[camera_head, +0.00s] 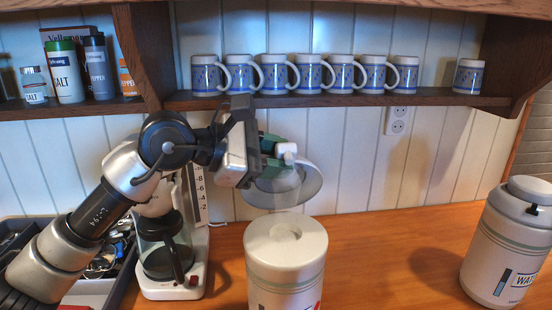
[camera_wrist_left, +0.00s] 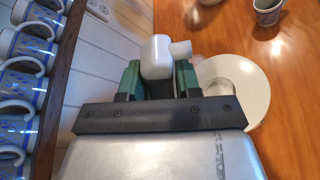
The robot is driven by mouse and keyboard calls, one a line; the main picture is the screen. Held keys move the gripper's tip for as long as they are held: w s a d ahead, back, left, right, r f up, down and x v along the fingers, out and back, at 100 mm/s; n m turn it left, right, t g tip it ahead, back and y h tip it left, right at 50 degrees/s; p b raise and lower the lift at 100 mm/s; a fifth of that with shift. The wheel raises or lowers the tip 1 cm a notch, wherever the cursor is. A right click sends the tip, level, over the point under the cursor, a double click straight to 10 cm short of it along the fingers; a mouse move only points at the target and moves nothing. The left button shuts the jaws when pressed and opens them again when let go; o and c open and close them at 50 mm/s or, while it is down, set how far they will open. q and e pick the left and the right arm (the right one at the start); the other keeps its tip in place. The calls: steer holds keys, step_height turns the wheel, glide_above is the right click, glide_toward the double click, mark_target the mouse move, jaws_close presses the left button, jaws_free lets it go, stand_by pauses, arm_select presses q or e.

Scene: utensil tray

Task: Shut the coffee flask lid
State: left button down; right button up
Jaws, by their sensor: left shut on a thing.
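The coffee flask (camera_head: 287,262), a cream cylinder with a round recess in its top, stands upright on the wooden counter. Its raised lid (camera_head: 306,188), a pale tilted dome, is above and behind the flask's top. My left gripper (camera_head: 279,151) is above the flask, its green fingers shut on a small white piece at the lid. In the left wrist view this white piece (camera_wrist_left: 158,55) sits between the fingers of the gripper (camera_wrist_left: 160,78). A pale round surface with a recess (camera_wrist_left: 240,82) shows beside them; I cannot tell whether it is flask top or lid. My right gripper is not in view.
A coffee maker (camera_head: 171,290) stands left of the flask, beside a dark utensil tray (camera_head: 119,287). A water flask (camera_head: 497,252) is at the right. A shelf (camera_head: 330,101) with several mugs (camera_head: 275,73) runs behind. The counter between the flasks is clear.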

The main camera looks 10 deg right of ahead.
arm_select(q)
steer(key=c, duration=0.8)
jaws_free()
steer(key=shift+r, duration=0.15)
steer(key=shift+a, duration=0.1)
steer(key=shift+a, duration=0.3)
steer(key=b+v, duration=0.2)
steer(key=v, duration=0.8)
steer(key=shift+s+r+b, duration=0.1)
steer(key=shift+s+b, duration=0.05)
steer(key=shift+b, duration=0.25)
